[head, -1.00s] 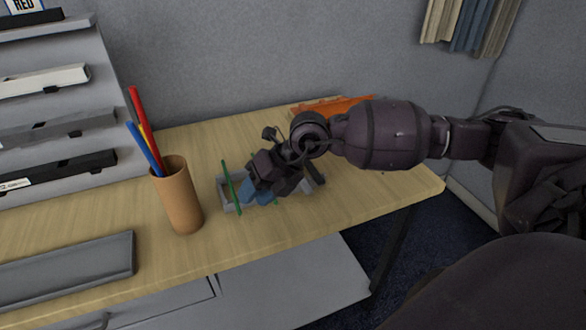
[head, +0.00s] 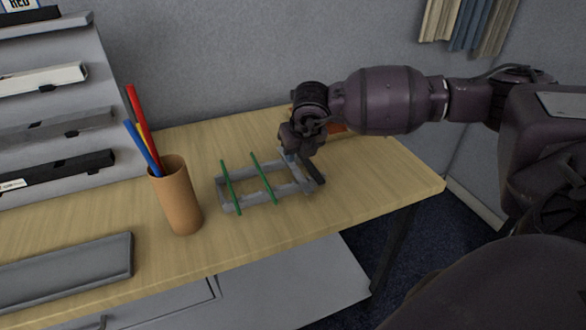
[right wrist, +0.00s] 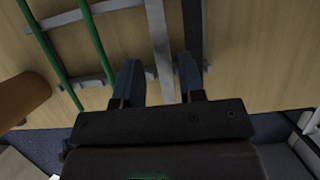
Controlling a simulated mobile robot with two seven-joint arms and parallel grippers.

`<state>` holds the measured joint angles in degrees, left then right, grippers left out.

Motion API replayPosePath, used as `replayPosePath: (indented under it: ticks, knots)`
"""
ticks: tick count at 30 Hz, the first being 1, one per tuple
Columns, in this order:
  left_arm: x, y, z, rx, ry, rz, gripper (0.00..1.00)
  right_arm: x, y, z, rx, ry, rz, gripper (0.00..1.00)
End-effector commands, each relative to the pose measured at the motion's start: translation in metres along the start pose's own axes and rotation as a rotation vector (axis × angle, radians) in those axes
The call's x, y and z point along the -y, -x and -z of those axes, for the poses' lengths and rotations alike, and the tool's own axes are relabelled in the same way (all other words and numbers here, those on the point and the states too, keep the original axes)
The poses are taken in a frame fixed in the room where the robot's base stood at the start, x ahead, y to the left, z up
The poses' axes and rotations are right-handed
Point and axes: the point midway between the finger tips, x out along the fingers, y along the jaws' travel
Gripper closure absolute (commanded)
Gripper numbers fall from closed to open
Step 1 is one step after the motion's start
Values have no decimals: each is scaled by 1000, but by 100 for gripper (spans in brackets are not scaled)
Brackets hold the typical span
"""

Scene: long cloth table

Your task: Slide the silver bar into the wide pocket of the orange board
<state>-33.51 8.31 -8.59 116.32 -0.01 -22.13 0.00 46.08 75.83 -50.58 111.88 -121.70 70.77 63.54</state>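The silver bar (right wrist: 157,35) lies across a grey rack (head: 228,207), beside a dark bar (head: 313,169). My right gripper (head: 299,155) is over the rack's right end. In the right wrist view its two blue fingers (right wrist: 160,65) are apart, with the silver bar running between them and a gap showing beside it. The dark bar passes behind the right finger. My left gripper is not in view.
Two green rods (head: 263,178) lie across the rack's left part. A brown cup (head: 178,200) with coloured sticks stands left of the rack. A grey tray (head: 70,267) lies at the front left. The table is clear right of the rack.

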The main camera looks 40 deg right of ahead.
Motion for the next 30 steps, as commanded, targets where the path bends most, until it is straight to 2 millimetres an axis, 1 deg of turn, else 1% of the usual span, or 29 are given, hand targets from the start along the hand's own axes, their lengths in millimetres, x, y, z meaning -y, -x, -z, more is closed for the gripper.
replayPosePath:
  ticks: [5, 13, 15, 21, 28, 30]
  knots:
    - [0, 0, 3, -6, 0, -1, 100, -1, -12, 2, 0, 2, -1, 64]
    - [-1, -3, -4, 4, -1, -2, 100, -1, -48, 5, -1, 0, -1, 64]
    - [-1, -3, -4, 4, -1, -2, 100, -1, -51, 4, 0, 0, -2, 64]
    - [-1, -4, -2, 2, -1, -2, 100, -1, -51, 4, 1, 0, -2, 64]
    - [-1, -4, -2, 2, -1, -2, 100, -1, -51, 4, 0, 0, -2, 99]
    - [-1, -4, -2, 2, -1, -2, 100, -1, -51, 4, 1, 0, -2, 100]
